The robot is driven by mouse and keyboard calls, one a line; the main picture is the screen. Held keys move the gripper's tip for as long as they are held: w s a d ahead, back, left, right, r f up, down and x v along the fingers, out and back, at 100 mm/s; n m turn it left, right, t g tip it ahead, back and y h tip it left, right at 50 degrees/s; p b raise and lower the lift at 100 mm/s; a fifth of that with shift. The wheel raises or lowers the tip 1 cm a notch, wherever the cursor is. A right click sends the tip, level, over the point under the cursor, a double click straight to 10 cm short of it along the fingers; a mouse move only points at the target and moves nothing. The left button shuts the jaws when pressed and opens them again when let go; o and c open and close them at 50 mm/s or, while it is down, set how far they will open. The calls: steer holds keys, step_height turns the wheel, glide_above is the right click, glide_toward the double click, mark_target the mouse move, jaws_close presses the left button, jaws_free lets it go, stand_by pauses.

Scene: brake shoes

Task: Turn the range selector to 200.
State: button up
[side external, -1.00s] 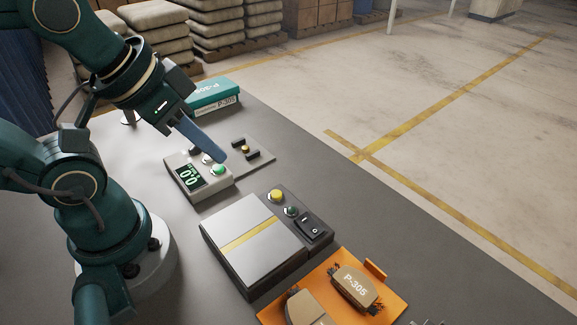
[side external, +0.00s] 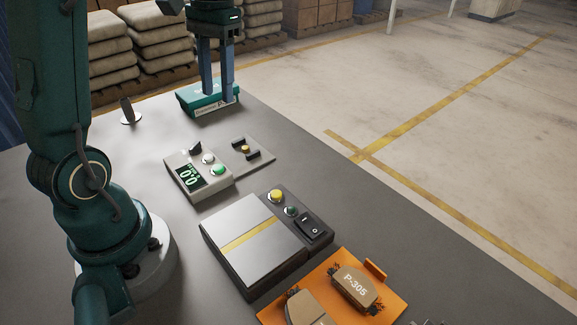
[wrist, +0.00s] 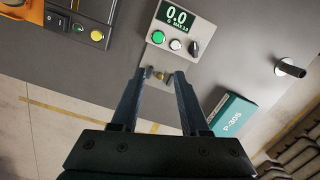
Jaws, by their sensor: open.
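The range selector looks to be the black knob (side external: 195,149) on the grey display unit (side external: 212,188). The knob also shows in the wrist view (wrist: 195,47), beside a white button (wrist: 175,44) and a green button (wrist: 158,37). The screen (wrist: 177,17) reads 0.0, with smaller text under it that is hard to read. I cannot read any range marks around the knob. My gripper (side external: 218,96) points down, open and empty, and in the side view it overlaps the teal P-305 box (side external: 200,105). In the wrist view its fingertips (wrist: 160,73) are apart from the knob.
A plate with two black blocks and a brass piece (side external: 246,148) adjoins the display unit. A dark peg on a white disc (side external: 129,112) stands at the back left. A metal-topped unit (side external: 250,240) and an orange tray (side external: 330,262) with brown brake shoes are nearer.

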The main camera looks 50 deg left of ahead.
steer(key=n+g+h, duration=0.2)
glide_toward(195, 144)
steer(key=w+d, duration=0.1)
steer(key=d, duration=0.2)
steer(key=shift+n+g+h, duration=0.3)
steer(key=shift+n, duration=0.3)
steer(key=a+f, duration=0.1)
steer(key=s+a+f, duration=0.1)
steer(key=f, duration=0.1)
steer(key=shift+s+a, duration=0.1)
steer(key=shift+a, duration=0.3)
steer(key=shift+s+f, duration=0.25)
steer(key=shift+f, duration=0.1)
steer(key=shift+x, duration=2.25)
jaws_close()
